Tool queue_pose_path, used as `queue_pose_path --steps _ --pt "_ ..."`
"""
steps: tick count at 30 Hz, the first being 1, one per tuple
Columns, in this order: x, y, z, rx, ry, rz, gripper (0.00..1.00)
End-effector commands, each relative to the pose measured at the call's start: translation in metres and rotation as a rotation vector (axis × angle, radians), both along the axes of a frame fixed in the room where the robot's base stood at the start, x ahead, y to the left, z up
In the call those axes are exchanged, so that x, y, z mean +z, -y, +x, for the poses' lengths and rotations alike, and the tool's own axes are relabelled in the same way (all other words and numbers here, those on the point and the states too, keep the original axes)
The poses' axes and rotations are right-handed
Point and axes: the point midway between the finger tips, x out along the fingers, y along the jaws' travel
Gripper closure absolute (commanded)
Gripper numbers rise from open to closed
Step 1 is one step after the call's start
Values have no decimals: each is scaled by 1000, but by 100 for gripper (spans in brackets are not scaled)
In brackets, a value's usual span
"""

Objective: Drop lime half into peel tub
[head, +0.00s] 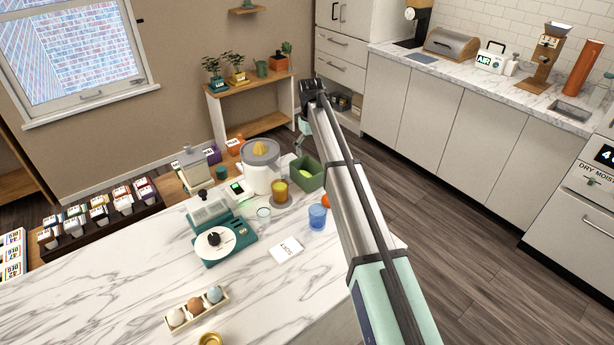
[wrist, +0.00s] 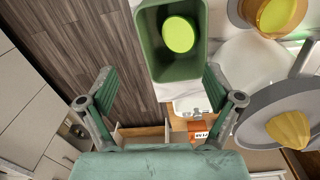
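The green peel tub (wrist: 201,68) is an open rectangular container at the top of the wrist view. It also stands on the counter beside the juicer in the head view (head: 316,182). A bright green lime half (wrist: 179,35) shows inside the tub's outline and appears to lie on its floor. It is a small light-green patch in the head view (head: 304,171). My gripper (wrist: 158,80) is open with its fingers wide apart and nothing between them. The tub and lime half lie beyond the fingertips. In the head view the fingers are small and hard to make out.
A grey-and-white juicer (head: 260,162) with a yellow cone stands left of the tub. The marble counter's front (head: 110,290) is mostly clear.

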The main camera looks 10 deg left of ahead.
Motion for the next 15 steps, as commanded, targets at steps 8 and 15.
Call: queue_pose_path --steps 8,15 --pt "7 0 0 0 0 0 10" --pt "45 -2 0 0 1 0 10"
